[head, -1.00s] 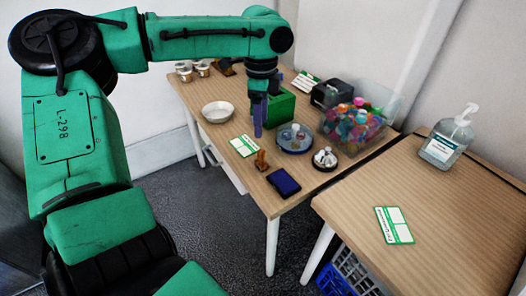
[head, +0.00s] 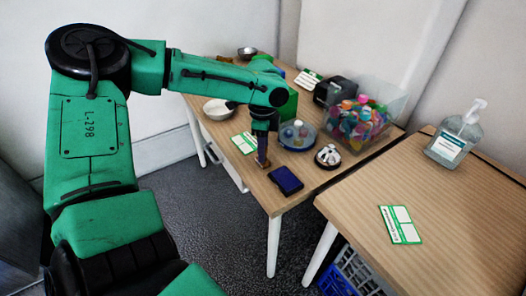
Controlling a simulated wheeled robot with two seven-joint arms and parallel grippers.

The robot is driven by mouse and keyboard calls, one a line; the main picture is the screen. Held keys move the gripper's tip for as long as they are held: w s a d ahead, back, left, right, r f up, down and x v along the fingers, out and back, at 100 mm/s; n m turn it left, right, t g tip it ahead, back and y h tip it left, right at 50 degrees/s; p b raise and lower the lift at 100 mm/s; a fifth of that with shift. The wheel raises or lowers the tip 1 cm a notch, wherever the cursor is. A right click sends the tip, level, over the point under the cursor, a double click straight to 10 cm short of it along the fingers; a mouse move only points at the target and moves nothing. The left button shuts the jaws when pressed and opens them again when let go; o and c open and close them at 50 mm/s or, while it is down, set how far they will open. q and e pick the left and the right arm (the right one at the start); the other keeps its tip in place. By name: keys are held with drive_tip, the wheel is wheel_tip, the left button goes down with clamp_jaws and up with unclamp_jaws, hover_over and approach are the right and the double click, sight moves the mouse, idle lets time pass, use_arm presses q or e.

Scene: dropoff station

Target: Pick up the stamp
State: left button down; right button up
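The stamp (head: 262,164), a small brown wooden piece, stands on the wooden table near its front edge, mostly hidden by my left gripper (head: 262,157). That gripper points straight down with its fingertips right at the stamp. I cannot tell whether the fingers are open beside it or shut on it. A dark blue ink pad (head: 286,181) lies just in front and to the right of the stamp. My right gripper is not in view.
A green-and-white card (head: 244,143) lies left of the stamp. A round blue tray (head: 311,140), a small dish of white items (head: 328,156) and a clear bin of colourful things (head: 359,120) stand to the right. A metal bowl (head: 218,109) is farther back. The right table (head: 450,210) is mostly clear.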

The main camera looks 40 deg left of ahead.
use_arm(q)
drive_tip(key=shift+r, duration=0.1)
drive_tip(key=shift+r, duration=0.3)
wheel_tip(320, 180, up, 19)
drive_tip(key=p, duration=0.4)
drive_tip(key=shift+r, duration=0.15)
